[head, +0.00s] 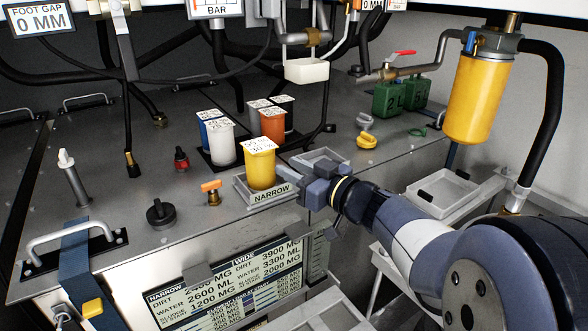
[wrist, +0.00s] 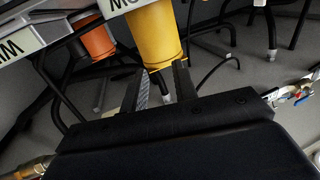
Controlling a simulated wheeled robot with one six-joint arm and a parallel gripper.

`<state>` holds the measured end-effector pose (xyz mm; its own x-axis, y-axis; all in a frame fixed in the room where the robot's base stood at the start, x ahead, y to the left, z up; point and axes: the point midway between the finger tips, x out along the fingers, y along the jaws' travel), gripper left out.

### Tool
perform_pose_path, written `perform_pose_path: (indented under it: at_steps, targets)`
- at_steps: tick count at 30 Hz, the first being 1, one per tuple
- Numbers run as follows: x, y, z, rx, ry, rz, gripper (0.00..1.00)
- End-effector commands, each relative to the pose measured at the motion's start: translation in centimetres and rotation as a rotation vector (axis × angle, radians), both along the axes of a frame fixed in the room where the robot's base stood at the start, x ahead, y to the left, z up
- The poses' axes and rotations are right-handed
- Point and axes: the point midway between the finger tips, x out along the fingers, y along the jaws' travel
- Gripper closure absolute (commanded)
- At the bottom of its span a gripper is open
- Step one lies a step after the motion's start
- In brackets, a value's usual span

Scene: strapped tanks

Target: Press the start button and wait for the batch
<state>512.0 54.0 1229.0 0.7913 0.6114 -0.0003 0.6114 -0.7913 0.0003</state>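A small red button (head: 181,158) on a black base stands on the grey deck; no lettering tells whether it is the start button. A yellow cup (head: 261,163) stands upright in a tray labelled NARROW (head: 237,190). My gripper (head: 284,178) is at the cup's right side, well to the right of the red button. In the wrist view my gripper's fingers (wrist: 161,72) are apart with a gap between them. The yellow cup (wrist: 155,38) shows just beyond the tips; whether they touch it is unclear. The red button does not show in the wrist view.
White, blue and orange cups (head: 272,123) stand behind the yellow one. An orange-handled valve (head: 211,191) and a black knob (head: 160,213) stand left of the tray. Hoses hang over the deck. Deck around the red button is mostly clear.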

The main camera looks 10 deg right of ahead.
Motion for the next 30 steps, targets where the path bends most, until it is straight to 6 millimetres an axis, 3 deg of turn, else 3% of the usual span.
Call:
perform_pose_path:
  at_steps: [10, 30]
  targets:
    - [0.00, 0.00, 0.00, 0.000, 0.000, 0.000, 1.00]
    - [0.00, 0.00, 0.00, 0.000, 0.000, 0.000, 1.00]
